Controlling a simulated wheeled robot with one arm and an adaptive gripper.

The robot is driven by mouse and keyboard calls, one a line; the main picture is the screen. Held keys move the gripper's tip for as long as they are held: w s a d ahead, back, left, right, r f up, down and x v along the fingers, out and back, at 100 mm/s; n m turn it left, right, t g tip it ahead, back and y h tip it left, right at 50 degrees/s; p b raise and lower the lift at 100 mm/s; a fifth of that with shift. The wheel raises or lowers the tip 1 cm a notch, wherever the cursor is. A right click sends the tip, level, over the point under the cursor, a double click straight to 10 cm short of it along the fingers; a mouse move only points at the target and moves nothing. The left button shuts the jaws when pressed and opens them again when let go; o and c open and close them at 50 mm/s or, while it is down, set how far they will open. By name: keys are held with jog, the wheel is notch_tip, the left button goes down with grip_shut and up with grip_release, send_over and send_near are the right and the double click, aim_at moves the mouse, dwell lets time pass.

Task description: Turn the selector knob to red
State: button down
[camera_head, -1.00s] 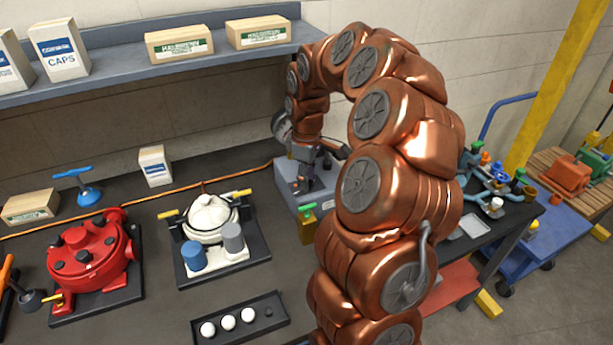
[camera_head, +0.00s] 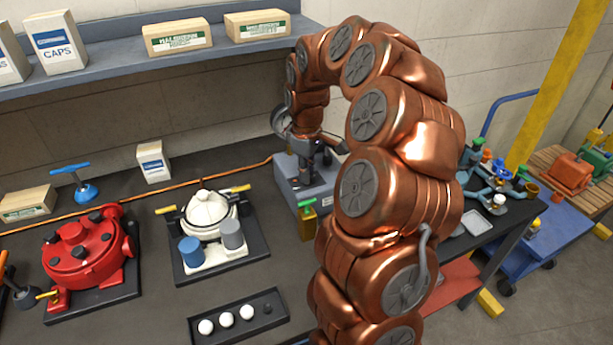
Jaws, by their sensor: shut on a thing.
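My gripper (camera_head: 302,177) points down onto the top of a grey box (camera_head: 317,192) on the bench, right of the white motor. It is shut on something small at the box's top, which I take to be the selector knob. The knob itself is hidden by the fingers and is too small to make out. I cannot see a red mark or which way the knob points. My copper arm covers the right side of the box.
A white motor (camera_head: 208,214) and a red motor (camera_head: 84,252) stand left on black plates. A small olive block with a green handle (camera_head: 307,222) stands in front of the box. A black tray (camera_head: 262,328) holds white balls. A shelf (camera_head: 120,72) with cartons hangs above.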

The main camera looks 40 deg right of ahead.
jog(key=shift+f+m+b, duration=0.35)
jog(key=shift+m+b, duration=0.45)
jog(key=shift+b, duration=0.3)
jog(key=m+b, duration=0.3)
jog(key=b, duration=0.1)
jog(key=shift+r, duration=0.1)
jog(key=shift+d+r+m+b, duration=0.1)
jog(key=shift+r+m+b, duration=0.1)
jog(key=shift+m+b, duration=1.25)
jog(key=shift+m, duration=0.25)
jog(key=c, duration=1.2)
grip_release()
jog(key=shift+r, duration=0.1)
